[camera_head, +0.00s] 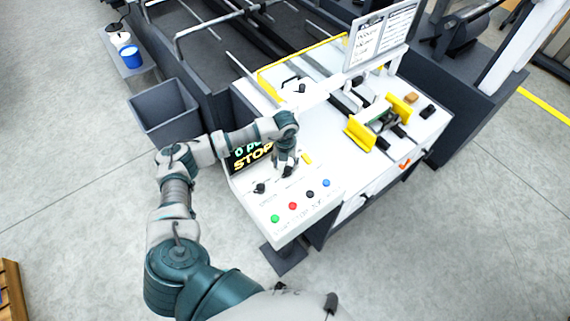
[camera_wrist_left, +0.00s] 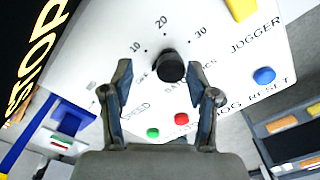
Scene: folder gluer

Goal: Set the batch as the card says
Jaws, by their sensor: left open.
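The black batch knob (camera_wrist_left: 172,67) shows in the left wrist view on a white panel, with a scale marked 10, 20 and 30 around it. My left gripper (camera_wrist_left: 164,78) is open, its fingers on either side of the knob; I cannot tell whether they touch it. In the head view the left gripper (camera_head: 287,168) points down at the panel (camera_head: 300,228) and mostly hides that knob. The card (camera_head: 380,36) stands on the machine at the top right; its writing is too small to read. My right gripper is not in view.
A second black knob (camera_head: 260,188) and green (camera_head: 275,218), red (camera_head: 292,206), black (camera_head: 310,195) and blue (camera_head: 326,183) buttons sit nearby. A yellow jogger control (camera_head: 307,158) is close. The display (camera_head: 252,157) reads STOP, partly behind my arm. A grey bin (camera_head: 165,112) stands left.

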